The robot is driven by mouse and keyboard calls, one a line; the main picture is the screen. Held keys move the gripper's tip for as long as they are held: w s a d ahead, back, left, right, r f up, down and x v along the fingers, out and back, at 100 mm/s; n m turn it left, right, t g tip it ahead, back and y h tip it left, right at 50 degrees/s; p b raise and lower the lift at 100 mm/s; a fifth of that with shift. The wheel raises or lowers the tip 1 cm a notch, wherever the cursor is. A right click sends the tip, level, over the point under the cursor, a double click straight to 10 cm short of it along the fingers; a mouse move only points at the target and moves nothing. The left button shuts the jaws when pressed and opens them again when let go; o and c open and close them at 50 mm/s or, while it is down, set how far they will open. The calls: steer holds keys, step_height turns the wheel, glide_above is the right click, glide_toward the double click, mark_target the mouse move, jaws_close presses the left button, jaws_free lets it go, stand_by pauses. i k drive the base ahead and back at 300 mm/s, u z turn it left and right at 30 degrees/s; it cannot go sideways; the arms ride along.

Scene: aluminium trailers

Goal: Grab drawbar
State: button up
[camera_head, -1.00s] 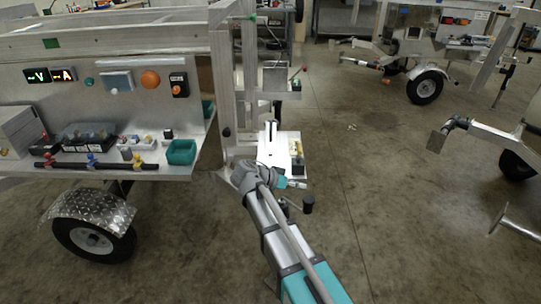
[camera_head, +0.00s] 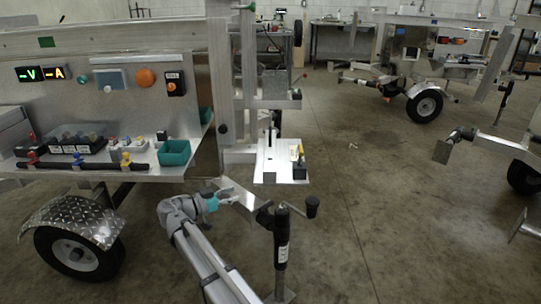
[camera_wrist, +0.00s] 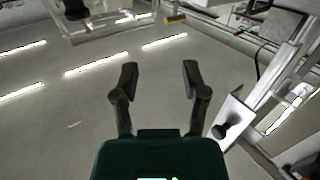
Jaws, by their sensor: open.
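The drawbar appears as a silver metal bar (camera_head: 247,201) at the front of the near trailer, running low toward a black jack post (camera_head: 282,240) with a crank. My gripper is partly seen in the head view (camera_head: 226,194), beside the bar and left of the jack. It appears close to the bar, but I cannot tell whether it touches. I cannot surely pick out the drawbar in the wrist view.
The near trailer's panel (camera_head: 130,115) carries displays and knobs, with a wheel (camera_head: 80,252) below. A small platform (camera_head: 270,168) sits just behind the drawbar. Other trailers stand at the right, one with a wheel (camera_head: 424,104). The floor between (camera_head: 365,190) is clear.

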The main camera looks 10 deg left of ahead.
mark_target(269, 171)
steer(key=i, duration=1)
